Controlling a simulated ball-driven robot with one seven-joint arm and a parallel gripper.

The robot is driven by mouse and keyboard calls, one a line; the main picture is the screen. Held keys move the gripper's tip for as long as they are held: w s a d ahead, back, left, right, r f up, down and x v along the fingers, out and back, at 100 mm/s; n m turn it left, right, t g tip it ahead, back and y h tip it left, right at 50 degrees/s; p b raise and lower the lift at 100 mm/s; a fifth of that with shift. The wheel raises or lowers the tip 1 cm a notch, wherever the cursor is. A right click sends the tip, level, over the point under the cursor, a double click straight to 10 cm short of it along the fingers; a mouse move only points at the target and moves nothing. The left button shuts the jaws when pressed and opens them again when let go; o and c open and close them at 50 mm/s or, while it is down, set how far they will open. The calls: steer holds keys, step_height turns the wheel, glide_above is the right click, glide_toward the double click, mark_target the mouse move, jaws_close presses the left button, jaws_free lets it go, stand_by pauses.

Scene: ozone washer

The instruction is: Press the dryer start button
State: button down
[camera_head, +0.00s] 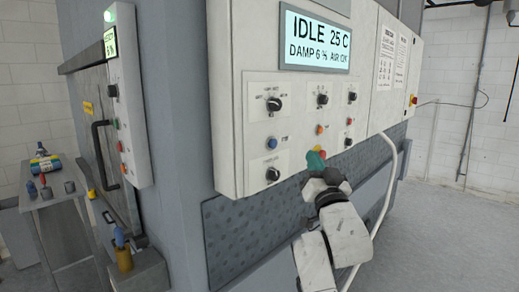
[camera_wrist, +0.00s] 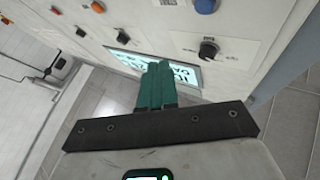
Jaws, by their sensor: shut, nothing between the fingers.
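The grey dryer control panel (camera_head: 240,150) faces me in the head view, with its screen (camera_head: 314,40) reading IDLE 25 C. My gripper (camera_head: 315,159) has dark green fingers, shut and empty, at the panel's lower edge, below an orange button (camera_head: 320,129). No button clearly marked as dryer start can be read. In the wrist view the shut fingers (camera_wrist: 156,85) overlap the screen (camera_wrist: 188,73), with a blue button (camera_wrist: 207,6) beyond.
A black knob (camera_head: 272,173) and a blue button (camera_head: 271,143) are left of my gripper. A white pipe (camera_head: 385,190) runs down at the right. A second, narrow panel (camera_head: 127,110) and a side table (camera_head: 45,195) stand at the left. Floor at the right is clear.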

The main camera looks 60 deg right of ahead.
mark_target(273, 144)
steer(key=shift+s+a+r, duration=0.25)
steer(key=shift+a+r, duration=0.15)
steer(key=shift+r, duration=0.3)
steer(key=w+d+b, duration=0.2)
steer(key=w+b, duration=0.3)
steer(key=w, duration=0.3)
steer(key=shift+w, duration=0.3)
steer(key=shift+w, duration=0.15)
stand_by(1.6)
steer(key=shift+w+b, duration=0.25)
steer(key=shift+b, duration=0.05)
